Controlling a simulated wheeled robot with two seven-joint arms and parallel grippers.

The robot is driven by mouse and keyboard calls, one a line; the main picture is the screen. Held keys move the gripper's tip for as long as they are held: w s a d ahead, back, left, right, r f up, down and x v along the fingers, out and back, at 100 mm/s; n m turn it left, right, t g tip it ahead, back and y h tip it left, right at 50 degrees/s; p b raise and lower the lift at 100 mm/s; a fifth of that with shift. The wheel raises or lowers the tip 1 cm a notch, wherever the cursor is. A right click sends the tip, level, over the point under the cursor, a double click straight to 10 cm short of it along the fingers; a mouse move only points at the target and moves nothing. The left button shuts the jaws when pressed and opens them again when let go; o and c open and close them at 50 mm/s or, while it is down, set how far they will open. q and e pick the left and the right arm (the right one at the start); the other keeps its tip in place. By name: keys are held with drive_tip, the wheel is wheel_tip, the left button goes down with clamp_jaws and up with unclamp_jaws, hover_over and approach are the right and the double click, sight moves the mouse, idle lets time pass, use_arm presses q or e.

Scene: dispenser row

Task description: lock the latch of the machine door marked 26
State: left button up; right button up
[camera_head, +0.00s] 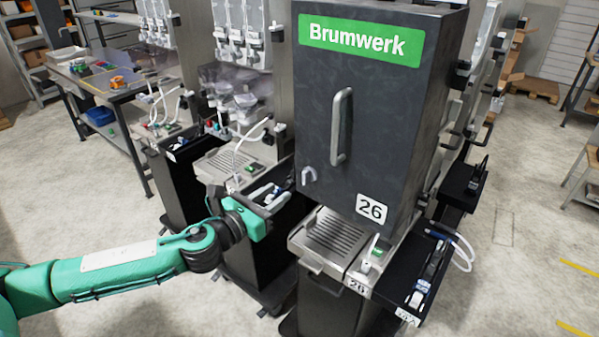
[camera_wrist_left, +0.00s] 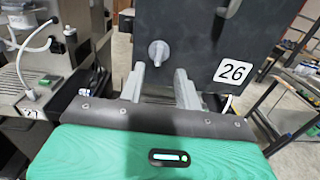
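The dark door (camera_head: 385,100) of the machine marked 26 carries a green Brumwerk sign and a long vertical handle (camera_head: 341,126). The door looks shut. Its small grey latch (camera_head: 309,175) sits near the lower left corner; it also shows in the left wrist view (camera_wrist_left: 158,54). I cannot tell whether the latch is locked. My left gripper (camera_head: 273,195) is to the left of the latch and a little lower, apart from it. In the left wrist view its two fingers (camera_wrist_left: 160,85) stand apart with nothing between them, below the latch. My right gripper is not in view.
A drip tray (camera_head: 332,232) juts out under the door, with a black side shelf (camera_head: 425,265) holding tools at its right. The neighbouring machine's tray (camera_head: 222,163) and white hose are close on the left. Open floor lies in front at left.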

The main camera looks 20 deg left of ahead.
sight(303, 174)
use_arm(q)
drive_tip(key=p+x, duration=0.2)
drive_tip(key=x, duration=0.7)
drive_tip(key=shift+p, duration=0.4)
clamp_jaws()
